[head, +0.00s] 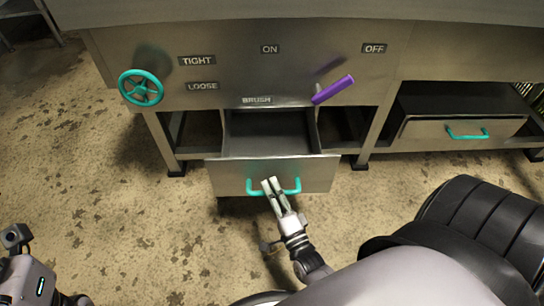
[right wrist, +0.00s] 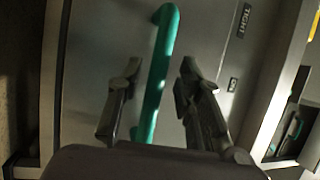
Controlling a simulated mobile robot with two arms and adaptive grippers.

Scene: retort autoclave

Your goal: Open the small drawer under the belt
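The small drawer (head: 228,176) stands pulled out from the steel machine, under the label BRUSH. Its grey inside looks empty. It has a teal bar handle (head: 294,190) on its front; the handle also shows in the right wrist view (right wrist: 160,70). My right gripper (head: 268,183) is at the middle of the handle. In the right wrist view its two fingers (right wrist: 156,88) are apart, one on each side of the bar, with gaps visible. Part of my left arm shows at the lower left; its fingers cannot be made out.
A wider drawer (head: 420,132) with a teal handle is at the right. A teal handwheel (head: 141,88) sits by the TIGHT and LOOSE labels, and a purple lever (head: 333,90) is on the panel between ON and OFF. The speckled floor (head: 120,230) is clear at the left.

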